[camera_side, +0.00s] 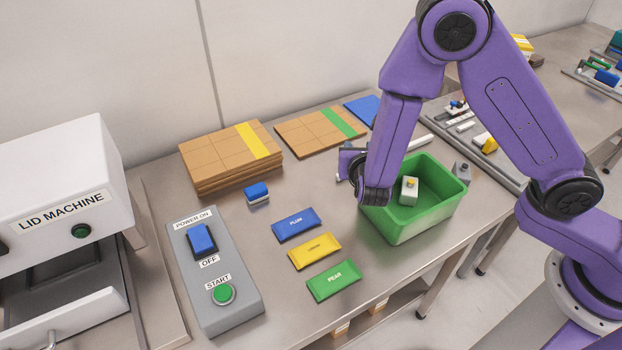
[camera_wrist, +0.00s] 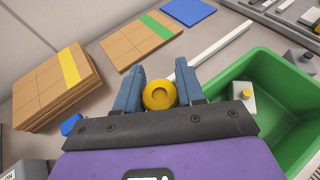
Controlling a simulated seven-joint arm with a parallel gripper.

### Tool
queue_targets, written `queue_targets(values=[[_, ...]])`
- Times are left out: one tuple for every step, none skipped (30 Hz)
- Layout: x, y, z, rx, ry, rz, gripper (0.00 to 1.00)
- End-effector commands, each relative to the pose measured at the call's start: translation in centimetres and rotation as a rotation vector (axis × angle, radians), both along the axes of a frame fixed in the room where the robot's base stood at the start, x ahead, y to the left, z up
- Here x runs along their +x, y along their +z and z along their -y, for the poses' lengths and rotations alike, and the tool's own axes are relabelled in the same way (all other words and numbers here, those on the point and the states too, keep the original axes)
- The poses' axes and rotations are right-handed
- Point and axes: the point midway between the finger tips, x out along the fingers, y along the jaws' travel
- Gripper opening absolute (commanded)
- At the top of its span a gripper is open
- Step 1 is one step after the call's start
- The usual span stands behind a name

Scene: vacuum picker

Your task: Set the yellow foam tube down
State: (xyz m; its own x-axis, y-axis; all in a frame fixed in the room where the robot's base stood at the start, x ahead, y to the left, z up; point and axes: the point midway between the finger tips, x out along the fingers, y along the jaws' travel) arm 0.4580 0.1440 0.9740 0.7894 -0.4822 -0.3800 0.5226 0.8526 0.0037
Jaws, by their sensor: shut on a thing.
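The yellow foam tube (camera_wrist: 158,96) shows in the wrist view as a round yellow end with a ring mark, seen nearly end-on. It sits between the two blue-grey fingers of my gripper (camera_wrist: 158,78), which is shut on it. In the side view my gripper (camera_side: 345,168) is above the table, just left of the green bin, behind my wrist. The tube is hidden there. I cannot tell how high its lower end is above the table.
The green bin (camera_side: 410,224) holds a white block with a yellow top (camera_side: 409,191). Cardboard stacks (camera_side: 215,165) stand at the back. A white bar (camera_wrist: 220,42) lies beyond the fingers.

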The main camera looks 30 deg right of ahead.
Motion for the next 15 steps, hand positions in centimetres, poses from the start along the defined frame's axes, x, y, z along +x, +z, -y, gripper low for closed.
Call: queue_targets(values=[[0.1,-0.1,-0.4,0.001,0.018,-0.002,0.1],[0.2,-0.3,-0.6,0.002,0.024,-0.002,0.1],[0.7,-0.5,-0.8,0.003,0.027,-0.003,0.1],[1.1,-0.7,-0.9,0.004,0.027,-0.003,0.1],[1.6,-0.9,-1.1,0.004,0.027,-0.002,0.1],[2.3,-1.3,-1.3,0.004,0.027,-0.002,0.1],[2.9,-1.5,-1.4,0.004,0.026,-0.002,0.1],[3.4,-1.8,-1.6,0.005,0.026,-0.002,0.1],[4.2,-2.2,-1.8,0.003,0.025,-0.002,0.1],[4.7,-2.4,-2.0,0.005,0.024,-0.001,0.1],[5.2,-2.6,-2.2,0.003,0.025,-0.002,0.1],[6.0,-3.0,-2.5,0.004,0.026,-0.001,0.1],[6.5,-3.2,-2.6,0.003,0.025,-0.002,0.1],[7.0,-3.5,-2.8,0.004,0.026,-0.002,0.1],[7.7,-3.8,-3.0,0.004,0.026,-0.002,0.1]])
